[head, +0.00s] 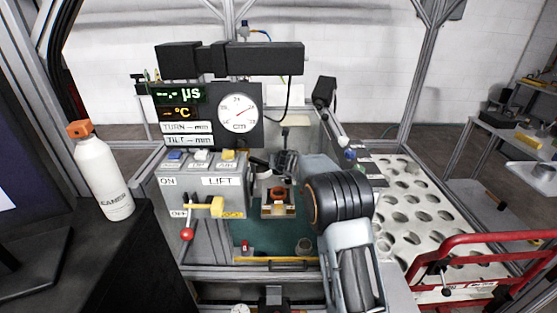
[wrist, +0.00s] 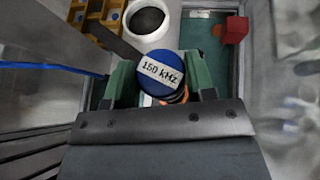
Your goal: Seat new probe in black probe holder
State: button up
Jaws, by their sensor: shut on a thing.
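My gripper (wrist: 162,78) is shut on a probe in the wrist view. The probe has a round blue top (wrist: 157,66) with a white label reading "150 kHz". A bit of orange shows below the top, and the probe's lower part is hidden. I cannot pick out the black probe holder for certain in either view.
A white round cup with a dark inside (wrist: 147,20) is just beyond the probe. A yellow compartment tray (wrist: 100,20) and a red block (wrist: 235,29) are nearby. The lift box (head: 205,185) stands left, a white perforated table (head: 415,205) right, and a white bottle (head: 103,175) far left.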

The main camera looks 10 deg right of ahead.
jog(key=shift+f+b, duration=0.65)
jog(key=o, duration=1)
jog(key=shift+o, duration=0.2)
jog(key=v, duration=1.4)
jog(key=shift+b, duration=0.4)
jog(key=shift+w, duration=0.1)
jog(key=s+a+r+n+g+y, duration=0.1)
jog(key=s+a+n+g+y, duration=0.15)
jog(key=s+n, duration=0.7)
jog(key=s+a+r+n+g+y, duration=0.15)
jog(key=s+a+n, duration=0.35)
jog(key=n, duration=0.7)
jog(key=s+d+f+n+g+h, duration=0.2)
jog(key=s+d+f+n, duration=0.1)
jog(key=s+n, duration=0.4)
jog(key=s+d+f+n+g+h, duration=0.2)
jog(key=s+d+f+n, duration=0.2)
jog(key=s+n, duration=0.3)
jog(key=s, duration=0.4)
jog(key=shift+f+n+g, duration=0.35)
jog(key=shift+f+g, duration=0.05)
